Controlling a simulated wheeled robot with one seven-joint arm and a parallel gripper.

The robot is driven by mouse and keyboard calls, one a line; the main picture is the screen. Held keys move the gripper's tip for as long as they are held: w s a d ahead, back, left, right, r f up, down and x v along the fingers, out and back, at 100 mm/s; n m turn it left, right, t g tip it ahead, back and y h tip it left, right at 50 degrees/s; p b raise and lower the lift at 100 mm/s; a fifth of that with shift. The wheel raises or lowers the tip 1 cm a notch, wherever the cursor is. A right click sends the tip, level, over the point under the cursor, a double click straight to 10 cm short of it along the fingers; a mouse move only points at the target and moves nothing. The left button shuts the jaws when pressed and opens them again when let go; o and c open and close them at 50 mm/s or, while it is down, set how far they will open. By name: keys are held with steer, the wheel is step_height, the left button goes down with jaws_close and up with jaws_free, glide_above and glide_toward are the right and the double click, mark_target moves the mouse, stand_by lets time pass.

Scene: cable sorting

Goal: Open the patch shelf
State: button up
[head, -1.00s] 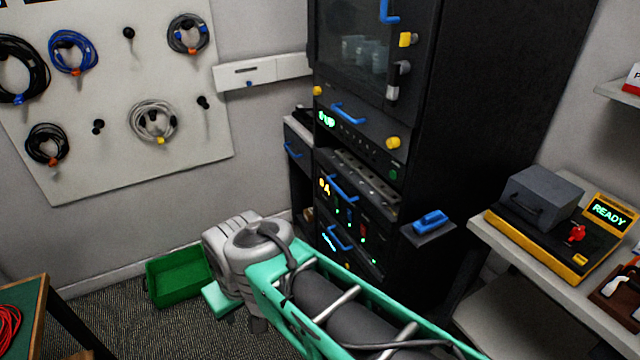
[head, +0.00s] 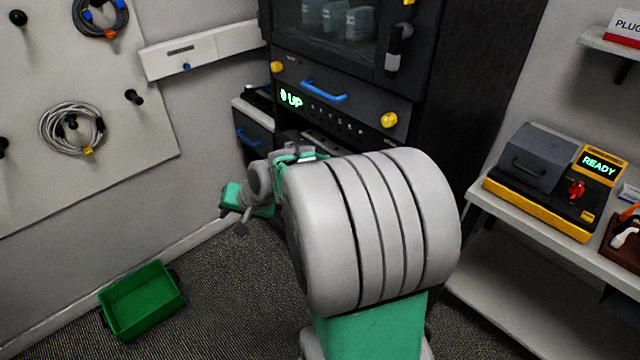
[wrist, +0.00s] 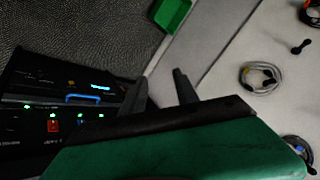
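The dark equipment rack (head: 345,55) stands at the centre of the head view. Its front has a panel (head: 370,103) with a blue handle (head: 323,91) and two yellow knobs (head: 389,120). Below is a unit with a lit "UP" display (head: 291,100). My arm hides most of the lower rack. No label shows which unit is the patch shelf. The wrist view shows lit rack units and a blue handle (wrist: 82,98) at left. My gripper (wrist: 160,78) has its fingers apart with nothing between them, beside these units and not touching the handle.
A green bin (head: 142,300) is on the floor at left. A pegboard (head: 120,130) with coiled cables hangs on the left wall. A side bench (head: 500,215) at right holds a yellow device (head: 540,215) reading "READY".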

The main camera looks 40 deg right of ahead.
steer(key=w+d+f+m+t+b, duration=0.1)
steer(key=w+d+f+m, duration=0.1)
steer(key=d+f, duration=0.15)
steer(key=w+d+f+m+t, duration=0.1)
steer(key=w+d+f+m, duration=0.15)
steer(key=d, duration=0.25)
steer(key=s+d+f+m+t+h+b, duration=0.1)
steer(key=s+d+f+m+t+h, duration=0.15)
steer(key=d+m, duration=0.75)
steer(key=s+d+f+m+t+h+b, duration=0.1)
steer(key=d+f+m+t+h+b, duration=0.25)
steer(key=d, duration=1.05)
steer(key=shift+m, duration=0.9)
steer(key=x, duration=0.2)
steer(key=p+x, duration=0.1)
steer(key=x, duration=0.1)
steer(key=p+x, duration=0.1)
steer(key=x, duration=0.1)
steer(key=shift+w+a+f, duration=0.1)
steer(key=shift+w+f, duration=0.15)
steer(key=shift+f, duration=0.05)
steer(key=shift+w+f, duration=0.1)
steer(key=shift+w, duration=0.2)
steer(key=shift+c, duration=0.3)
jaws_close()
steer(key=shift+g, duration=0.3)
